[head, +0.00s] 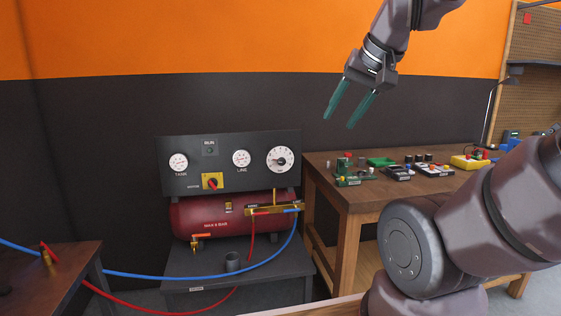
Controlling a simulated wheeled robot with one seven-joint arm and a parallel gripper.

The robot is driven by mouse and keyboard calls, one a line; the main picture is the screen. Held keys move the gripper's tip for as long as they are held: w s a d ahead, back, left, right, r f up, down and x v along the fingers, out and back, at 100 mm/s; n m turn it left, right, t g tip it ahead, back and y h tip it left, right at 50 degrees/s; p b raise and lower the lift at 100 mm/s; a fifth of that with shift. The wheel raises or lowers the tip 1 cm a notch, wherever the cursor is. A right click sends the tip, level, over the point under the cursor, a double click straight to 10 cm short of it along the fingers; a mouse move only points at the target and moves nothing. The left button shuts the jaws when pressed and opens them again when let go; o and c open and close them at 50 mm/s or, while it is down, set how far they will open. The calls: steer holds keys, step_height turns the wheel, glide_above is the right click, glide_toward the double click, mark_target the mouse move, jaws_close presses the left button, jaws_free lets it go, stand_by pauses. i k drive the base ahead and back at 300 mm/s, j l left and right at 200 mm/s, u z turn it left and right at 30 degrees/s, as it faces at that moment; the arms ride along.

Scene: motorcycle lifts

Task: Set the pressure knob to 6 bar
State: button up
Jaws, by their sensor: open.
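The compressor's dark control panel (222,183) stands upright at the left of centre in the head view. At its right end is a round white dial (280,160) with a dark centre, which looks like the pressure knob. Its numbers and setting are too small to read. A gauge marked LINE (241,158) is left of it, and a gauge marked TANK (179,163) is at the far left. My gripper (339,122) is open and empty, with two green fingers pointing down-left. It appears above and to the right of the dial, apart from the panel.
A red motor switch (212,182) on a yellow plate sits low on the panel. Below are the red tank (198,216), a brass manifold and red and blue hoses. A wooden bench (330,190) with small parts stands right of the compressor. My arm covers the lower right.

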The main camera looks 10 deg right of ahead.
mark_target(282, 161)
steer(key=i+j, duration=0.2)
steer(key=j, duration=0.15)
steer(key=i+j, duration=0.2)
steer(key=j, duration=0.2)
steer(key=i+j, duration=0.2)
steer(key=j, duration=0.15)
steer(key=z, duration=0.05)
